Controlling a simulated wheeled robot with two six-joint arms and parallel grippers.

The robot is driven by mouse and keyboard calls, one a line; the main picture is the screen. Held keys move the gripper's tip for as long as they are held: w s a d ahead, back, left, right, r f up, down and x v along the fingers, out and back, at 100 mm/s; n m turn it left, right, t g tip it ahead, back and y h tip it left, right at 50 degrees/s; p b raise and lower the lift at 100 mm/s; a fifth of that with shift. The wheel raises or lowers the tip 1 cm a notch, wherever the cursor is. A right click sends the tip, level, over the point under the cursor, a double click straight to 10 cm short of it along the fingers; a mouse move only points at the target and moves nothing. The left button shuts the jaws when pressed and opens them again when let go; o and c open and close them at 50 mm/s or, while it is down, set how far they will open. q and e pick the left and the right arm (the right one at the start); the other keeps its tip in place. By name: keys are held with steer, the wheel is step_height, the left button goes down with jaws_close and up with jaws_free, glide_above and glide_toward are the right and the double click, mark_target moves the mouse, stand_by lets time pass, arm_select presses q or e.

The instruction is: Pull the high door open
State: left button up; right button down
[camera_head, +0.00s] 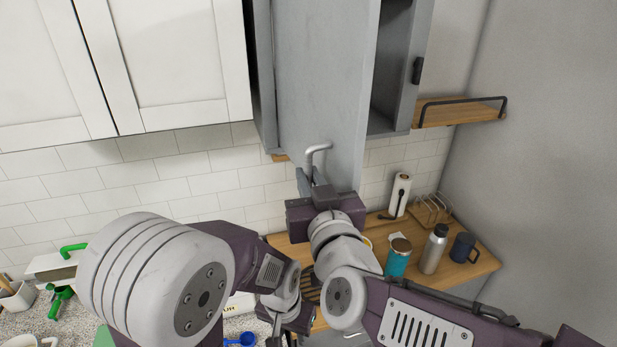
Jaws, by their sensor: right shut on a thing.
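The high door (318,75) is a tall grey panel on the grey wall cabinet (402,100). It stands out from the cabinet, and dark inner space shows beside it. A curved metal handle (316,149) sits near its lower edge. My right gripper (308,180) is at the handle, shut on it; the arm partly hides the grip. My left gripper (284,328) is low, over the counter area and away from the door. Its fingers are small and partly hidden, so I cannot tell its opening.
White cabinets (170,60) hang at the left. A wooden shelf (455,112) with a black rail is at the right. Below stand a teal jar (397,260), a steel bottle (434,250), a dark mug (464,248) and a paper roll (399,195) on a wooden surface.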

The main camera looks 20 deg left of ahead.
steer(key=shift+w+d+r, duration=0.1)
steer(key=shift+d+r, duration=0.05)
steer(key=shift+r, duration=0.05)
steer(key=c, duration=1.7)
jaws_free()
steer(key=shift+c, duration=0.2)
steer(key=shift+w+f, duration=0.1)
steer(key=shift+w, duration=0.1)
steer(key=shift+s, duration=0.15)
steer(key=b+v, duration=0.1)
steer(key=v, duration=0.7)
steer(key=shift+s+d+b, duration=0.25)
steer(key=shift+s+b, duration=0.05)
steer(key=shift+s, duration=0.05)
steer(key=shift+w+a, duration=0.1)
steer(key=shift+a, duration=0.05)
